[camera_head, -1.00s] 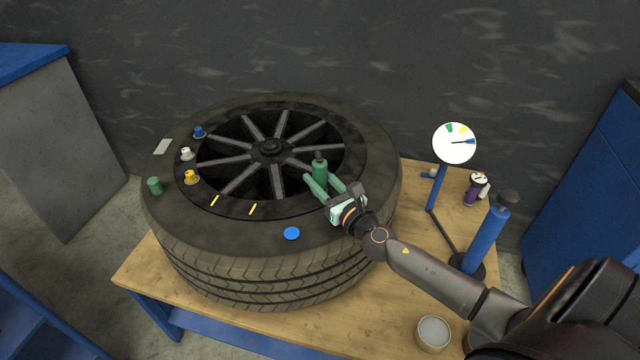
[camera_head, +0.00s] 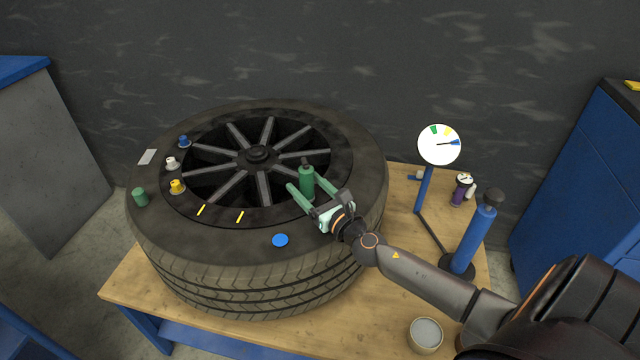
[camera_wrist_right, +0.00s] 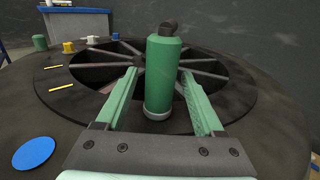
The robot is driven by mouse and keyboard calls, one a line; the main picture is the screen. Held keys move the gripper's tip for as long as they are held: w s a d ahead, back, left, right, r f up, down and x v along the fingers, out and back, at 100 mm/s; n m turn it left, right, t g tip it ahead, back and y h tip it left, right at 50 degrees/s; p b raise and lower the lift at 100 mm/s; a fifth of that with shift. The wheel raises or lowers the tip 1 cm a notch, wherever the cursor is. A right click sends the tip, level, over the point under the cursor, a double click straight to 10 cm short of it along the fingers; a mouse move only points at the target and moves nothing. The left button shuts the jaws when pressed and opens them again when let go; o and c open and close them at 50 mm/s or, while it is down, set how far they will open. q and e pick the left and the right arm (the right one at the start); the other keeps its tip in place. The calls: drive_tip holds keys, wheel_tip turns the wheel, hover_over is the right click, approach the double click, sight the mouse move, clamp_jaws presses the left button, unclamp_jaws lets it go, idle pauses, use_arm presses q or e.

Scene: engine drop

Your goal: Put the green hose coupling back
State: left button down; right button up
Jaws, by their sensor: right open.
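The green hose coupling (camera_head: 307,182) stands upright on the wheel near the rim's right front, with a dark tip on top. It also shows in the right wrist view (camera_wrist_right: 162,75). My right gripper (camera_head: 303,190) is open, its two pale green fingers on either side of the coupling. In the wrist view, gaps show between the coupling and both fingers (camera_wrist_right: 160,85). A small green cap (camera_head: 140,197) sits on the tire's left side. My left gripper is not in view.
The large tire (camera_head: 215,245) lies flat on a wooden table (camera_head: 400,270). Blue, white and yellow caps (camera_head: 177,187) stand on its left, and a blue disc (camera_head: 280,240) lies in front. A round gauge (camera_head: 439,145), a blue pump (camera_head: 473,240) and a round tin (camera_head: 425,335) are to the right.

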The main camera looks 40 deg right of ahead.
drive_tip(key=s+b, duration=0.2)
drive_tip(key=s, duration=0.9)
drive_tip(key=shift+s+a, duration=0.15)
drive_tip(key=shift+s, duration=0.2)
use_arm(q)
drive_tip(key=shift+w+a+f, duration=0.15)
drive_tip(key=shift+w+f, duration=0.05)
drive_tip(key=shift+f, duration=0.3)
use_arm(e)
drive_tip(key=shift+s, duration=0.25)
